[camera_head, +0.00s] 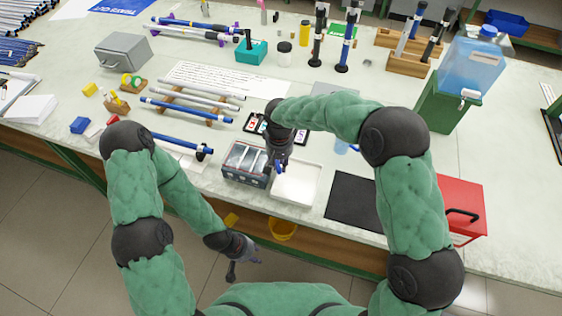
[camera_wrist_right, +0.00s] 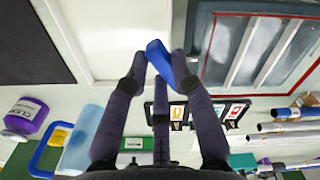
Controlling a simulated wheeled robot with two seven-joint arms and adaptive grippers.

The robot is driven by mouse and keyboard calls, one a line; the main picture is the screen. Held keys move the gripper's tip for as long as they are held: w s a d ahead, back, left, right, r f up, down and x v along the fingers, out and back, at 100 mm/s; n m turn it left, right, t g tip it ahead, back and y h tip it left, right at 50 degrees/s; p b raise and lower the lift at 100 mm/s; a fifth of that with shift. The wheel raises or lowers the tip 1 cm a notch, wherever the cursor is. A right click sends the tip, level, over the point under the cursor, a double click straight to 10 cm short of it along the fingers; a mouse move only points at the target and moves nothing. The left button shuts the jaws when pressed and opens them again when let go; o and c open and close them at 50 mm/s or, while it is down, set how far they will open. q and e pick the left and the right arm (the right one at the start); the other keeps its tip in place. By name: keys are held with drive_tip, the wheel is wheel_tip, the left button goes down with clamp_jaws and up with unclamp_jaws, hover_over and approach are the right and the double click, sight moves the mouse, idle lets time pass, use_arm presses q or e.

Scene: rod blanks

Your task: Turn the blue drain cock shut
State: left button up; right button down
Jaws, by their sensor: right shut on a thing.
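The blue drain cock (camera_wrist_right: 158,60) shows in the right wrist view between my right gripper's fingertips, next to the wall of a grey box with clear panels. In the head view a bit of its blue (camera_head: 279,167) shows at the box's right side. The box (camera_head: 240,177) stands near the table's front edge. My right gripper (camera_head: 277,162) is shut on the cock from above; the fingers hide part of it. My left gripper (camera_head: 243,264) hangs empty in front of the table, below its edge, its fingers spread.
A white tray (camera_head: 297,187) lies right of the box, with a black mat (camera_head: 352,203) beyond it. Cards (camera_head: 301,137) lie behind. A red case (camera_head: 462,205) stands at the right. A rack with blue and silver rods (camera_head: 178,110) lies to the left.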

drive_tip(key=m, duration=0.3)
drive_tip(key=a+m, duration=0.1)
drive_tip(key=m, duration=0.2)
drive_tip(key=shift+s, duration=0.1)
idle(0.5)
drive_tip(key=c, duration=1)
unclamp_jaws()
drive_tip(key=shift+c, duration=0.2)
